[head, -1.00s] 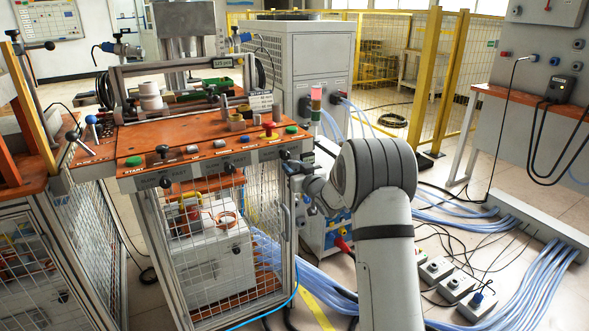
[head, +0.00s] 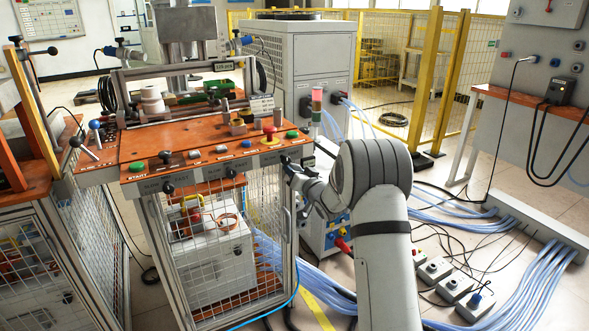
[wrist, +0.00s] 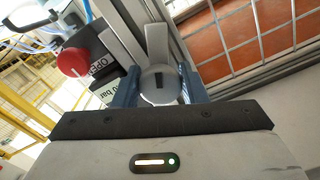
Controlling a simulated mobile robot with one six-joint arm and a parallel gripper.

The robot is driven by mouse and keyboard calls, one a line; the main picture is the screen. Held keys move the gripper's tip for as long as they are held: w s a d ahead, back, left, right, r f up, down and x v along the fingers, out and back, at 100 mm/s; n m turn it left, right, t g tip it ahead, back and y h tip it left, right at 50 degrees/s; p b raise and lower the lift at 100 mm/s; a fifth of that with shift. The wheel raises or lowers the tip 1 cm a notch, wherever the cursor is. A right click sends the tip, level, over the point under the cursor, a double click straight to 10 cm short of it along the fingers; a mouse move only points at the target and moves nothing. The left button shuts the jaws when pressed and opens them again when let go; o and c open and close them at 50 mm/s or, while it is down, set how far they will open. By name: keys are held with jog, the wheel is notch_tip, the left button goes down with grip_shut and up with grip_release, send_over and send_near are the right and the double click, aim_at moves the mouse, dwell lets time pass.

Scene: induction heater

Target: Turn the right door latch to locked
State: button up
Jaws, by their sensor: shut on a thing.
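The right door latch (wrist: 158,84) is a round grey knob with a dark slot and a flat grey lever pointing up in the wrist view. My gripper (wrist: 158,90) has its two blue fingers on either side of the knob, shut on it. In the head view my gripper (head: 294,172) is at the right front corner of the caged cabinet (head: 220,245), just below the orange control panel. The latch is too small and covered there to make out.
A red knob (wrist: 73,62) beside an "OPEN" label is left of my fingers in the wrist view. A red button (head: 269,130) and several other controls sit on the panel (head: 205,146) above. Blue hoses and black cables (head: 455,215) run across the floor to the right.

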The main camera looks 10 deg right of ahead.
jog(key=m+p, duration=0.3)
jog(key=m, duration=0.4)
jog(key=shift+r, duration=0.1)
jog(key=m+p, duration=0.2)
jog(key=m, duration=0.3)
jog(key=shift+m+p, duration=0.3)
jog(key=shift+m, duration=0.1)
jog(key=o, duration=0.6)
jog(key=shift+o, duration=0.2)
jog(key=shift+s, duration=0.15)
jog(key=v, duration=0.7)
jog(key=shift+s+p, duration=0.3)
jog(key=shift+p, duration=0.1)
jog(key=shift+d, duration=0.1)
